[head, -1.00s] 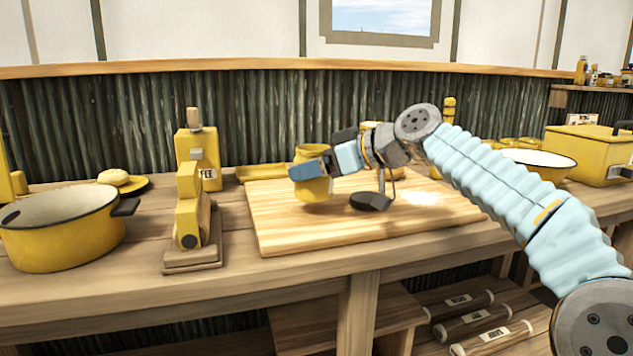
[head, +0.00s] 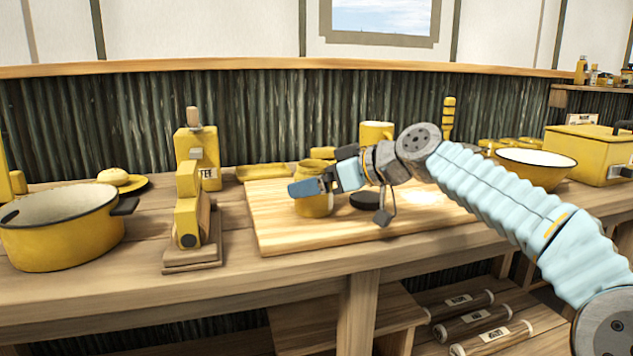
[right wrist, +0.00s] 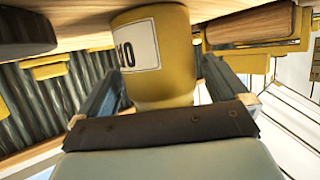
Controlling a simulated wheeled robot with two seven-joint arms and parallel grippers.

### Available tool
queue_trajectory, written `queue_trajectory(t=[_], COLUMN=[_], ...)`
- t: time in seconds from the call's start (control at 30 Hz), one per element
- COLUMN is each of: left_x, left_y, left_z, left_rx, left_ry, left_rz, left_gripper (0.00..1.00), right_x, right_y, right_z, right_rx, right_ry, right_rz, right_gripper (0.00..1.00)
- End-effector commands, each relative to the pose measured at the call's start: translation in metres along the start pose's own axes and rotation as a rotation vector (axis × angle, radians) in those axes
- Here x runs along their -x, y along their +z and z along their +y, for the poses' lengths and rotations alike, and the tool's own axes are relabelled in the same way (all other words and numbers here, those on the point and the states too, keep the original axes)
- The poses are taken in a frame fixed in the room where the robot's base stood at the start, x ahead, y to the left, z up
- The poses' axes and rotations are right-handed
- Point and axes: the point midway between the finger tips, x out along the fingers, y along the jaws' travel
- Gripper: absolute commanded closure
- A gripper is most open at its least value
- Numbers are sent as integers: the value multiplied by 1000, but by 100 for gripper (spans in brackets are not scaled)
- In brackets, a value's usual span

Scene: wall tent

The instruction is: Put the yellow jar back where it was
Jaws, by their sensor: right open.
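The yellow jar (head: 316,206) is upright on the wooden cutting board (head: 285,238), toward its left part. The right wrist view shows the jar (right wrist: 165,85) with a white label, its base at the board. My right gripper (head: 318,178) is open around the jar, one finger on each side. In the right wrist view the fingers (right wrist: 160,88) flank it; whether they touch it I cannot tell. In the head view the near finger hides part of the jar. My left gripper is not in view.
A black disc (head: 365,201) lies on the board just right of the jar. A coffee grinder-like yellow device (head: 188,207) and a large pot (head: 60,240) stand left. The board's front is clear.

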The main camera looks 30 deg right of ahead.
Motion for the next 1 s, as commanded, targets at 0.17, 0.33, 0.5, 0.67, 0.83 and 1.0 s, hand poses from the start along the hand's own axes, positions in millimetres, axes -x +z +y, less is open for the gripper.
queue_trajectory(t=[0.17, 0.33, 0.5, 0.67, 0.83, 1.0], left_x=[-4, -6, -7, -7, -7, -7], left_y=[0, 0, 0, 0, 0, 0], left_z=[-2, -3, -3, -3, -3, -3], left_rx=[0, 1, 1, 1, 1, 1], left_ry=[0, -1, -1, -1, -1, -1], left_rz=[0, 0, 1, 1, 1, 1], left_gripper=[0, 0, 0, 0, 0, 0], right_x=[35, 75, 103, 115, 116, 116], right_y=[1, 1, 0, 0, 0, 0], right_z=[2, 2, 1, 1, 0, 0], right_rx=[-3, -2, -1, -1, -1, -1], right_ry=[3, 5, 3, 2, 2, 2], right_rz=[5, 4, 2, 1, 0, 0], right_gripper=[0, 0, 0, 0, 0, 0])
